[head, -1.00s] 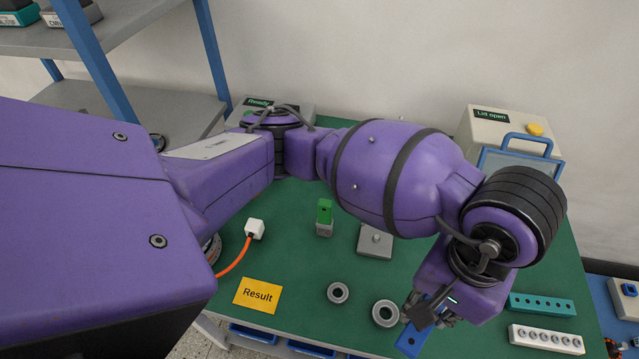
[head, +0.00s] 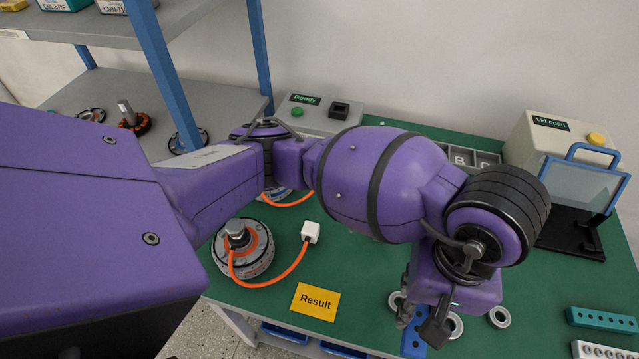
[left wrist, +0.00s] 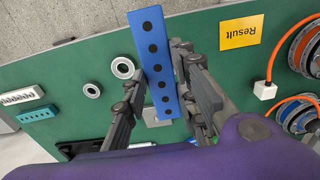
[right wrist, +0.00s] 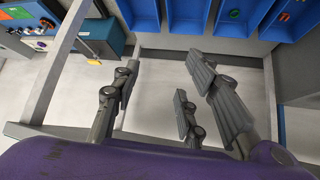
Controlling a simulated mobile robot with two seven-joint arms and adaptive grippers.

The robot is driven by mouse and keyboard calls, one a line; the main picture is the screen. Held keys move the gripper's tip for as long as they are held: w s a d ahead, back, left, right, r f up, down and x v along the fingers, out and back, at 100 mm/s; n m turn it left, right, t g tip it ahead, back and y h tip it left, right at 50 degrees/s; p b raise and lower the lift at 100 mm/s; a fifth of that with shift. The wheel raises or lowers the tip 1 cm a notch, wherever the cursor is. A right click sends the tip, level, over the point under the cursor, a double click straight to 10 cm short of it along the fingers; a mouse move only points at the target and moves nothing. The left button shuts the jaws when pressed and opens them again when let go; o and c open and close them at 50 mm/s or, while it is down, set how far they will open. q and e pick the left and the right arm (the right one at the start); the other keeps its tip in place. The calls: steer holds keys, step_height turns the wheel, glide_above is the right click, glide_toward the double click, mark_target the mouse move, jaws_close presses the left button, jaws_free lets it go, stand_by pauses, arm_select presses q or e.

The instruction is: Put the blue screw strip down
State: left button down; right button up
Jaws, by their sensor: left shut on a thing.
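The blue screw strip (left wrist: 157,62), a flat bar with a row of dark holes, is held in my left gripper (left wrist: 168,75), whose fingers are shut on its sides. In the head view the strip (head: 414,338) hangs below my left gripper (head: 424,318), near the table's front edge beside metal rings. Whether it touches the table cannot be told. My right gripper (right wrist: 160,85) is open and empty in the right wrist view, above the floor in front of blue bins.
The yellow Result card (head: 315,301) lies left of the strip on the green table (head: 350,262). A ring (head: 499,316), a teal strip (head: 601,319) and a white strip (head: 600,349) are to the right. A hub motor (head: 243,260) with an orange cable stands left.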

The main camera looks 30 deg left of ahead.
arm_select(q)
steer(key=w+a+f, duration=0.4)
steer(key=w+a, duration=0.1)
steer(key=a, duration=0.2)
glide_above(368, 273)
steer(key=f, duration=0.4)
steer(key=shift+s+d+f+p, duration=0.15)
steer(key=shift+d+f+p, duration=0.15)
steer(key=shift+f+p, duration=0.05)
steer(key=shift+a+f, duration=0.2)
steer(key=shift+f, duration=0.05)
steer(key=shift+w+a+f, duration=0.1)
steer(key=shift+w+f, duration=0.1)
steer(key=shift+f, duration=1.45)
steer(key=shift+f, duration=0.2)
steer(key=c, duration=1.4)
jaws_free()
